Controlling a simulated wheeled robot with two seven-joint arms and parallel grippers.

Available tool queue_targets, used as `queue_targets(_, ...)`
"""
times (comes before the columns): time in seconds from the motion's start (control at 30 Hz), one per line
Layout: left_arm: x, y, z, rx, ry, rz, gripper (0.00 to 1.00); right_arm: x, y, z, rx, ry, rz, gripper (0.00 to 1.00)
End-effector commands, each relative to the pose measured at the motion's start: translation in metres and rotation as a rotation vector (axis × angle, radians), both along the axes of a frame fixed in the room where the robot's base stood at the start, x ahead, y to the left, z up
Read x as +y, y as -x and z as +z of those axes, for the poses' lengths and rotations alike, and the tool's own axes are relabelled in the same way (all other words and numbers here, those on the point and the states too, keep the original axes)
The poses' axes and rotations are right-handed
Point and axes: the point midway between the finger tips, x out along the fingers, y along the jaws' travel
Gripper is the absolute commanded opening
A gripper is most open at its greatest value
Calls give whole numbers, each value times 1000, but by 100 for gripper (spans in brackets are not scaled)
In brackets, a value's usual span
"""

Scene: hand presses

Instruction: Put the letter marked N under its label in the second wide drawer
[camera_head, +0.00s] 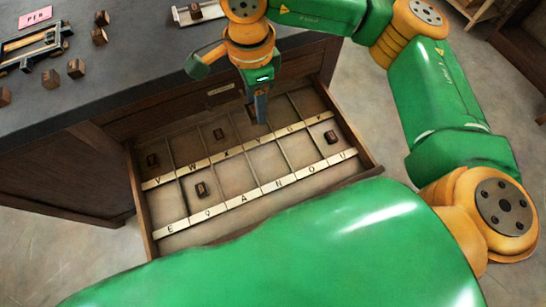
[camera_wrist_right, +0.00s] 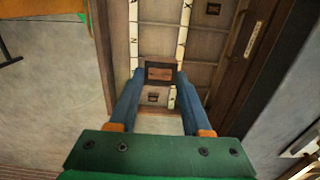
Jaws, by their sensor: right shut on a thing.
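My right gripper (camera_head: 262,114) points down over the back row of the open wide drawer (camera_head: 369,160). In the right wrist view the gripper (camera_wrist_right: 160,84) is shut on a small dark-edged wooden letter block (camera_wrist_right: 160,73); its letter cannot be read. In the head view that block is mostly hidden by the fingers. The N label (camera_head: 282,183) is on the front label strip, between A and O. It also shows in the wrist view (camera_wrist_right: 135,49), left of the held block. My left gripper is not in view.
Other blocks sit in drawer compartments: one at left (camera_head: 153,160), one at back (camera_head: 219,134), one above Q (camera_head: 201,189), one at right (camera_head: 331,137). Loose blocks (camera_head: 76,68) and a hand press (camera_head: 35,47) stand on the dark bench top at left.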

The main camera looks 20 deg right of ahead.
Motion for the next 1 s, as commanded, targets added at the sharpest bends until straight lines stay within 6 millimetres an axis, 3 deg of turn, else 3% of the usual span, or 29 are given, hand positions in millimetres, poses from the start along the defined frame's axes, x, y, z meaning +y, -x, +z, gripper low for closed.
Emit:
queue_targets(0.03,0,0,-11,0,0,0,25,8,-1,-14,4,-2,-117,0)
queue_targets(0.33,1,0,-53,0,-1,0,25,61,-5,-69,5,1,-1161,0)
queue_targets(0.6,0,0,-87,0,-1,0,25,110,8,-116,4,2,-2152,0)
queue_targets(0.7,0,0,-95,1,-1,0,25,122,14,-127,2,1,-2436,0)
queue_targets(0.87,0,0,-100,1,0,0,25,132,20,-134,-1,0,-2696,0)
queue_targets(1.0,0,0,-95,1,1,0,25,111,20,-143,-2,2,-2754,0)
